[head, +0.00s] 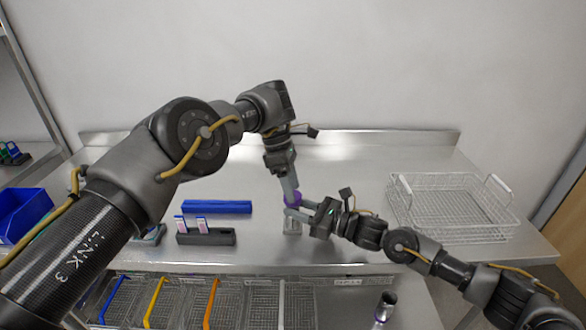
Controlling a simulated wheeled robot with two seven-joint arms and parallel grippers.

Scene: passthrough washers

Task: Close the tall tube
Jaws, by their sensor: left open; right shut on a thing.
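A purple round piece (292,199), seemingly the cap of the tall tube, shows between my two grippers near the middle of the steel bench. My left gripper (290,193) reaches down from above with its fingers at the purple piece; it is open. My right gripper (289,206) comes in from the right, just below the purple piece. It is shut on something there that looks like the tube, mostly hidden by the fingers. A small grey holder (292,228) stands directly below. I cannot tell whether the cap is seated.
A blue bar (217,206) and a dark rack with pink-white pieces (206,237) lie to the left on the bench. A wire basket (453,207) stands at the right. Wire drawers (211,302) and a dark-topped bottle (385,307) are below the front edge.

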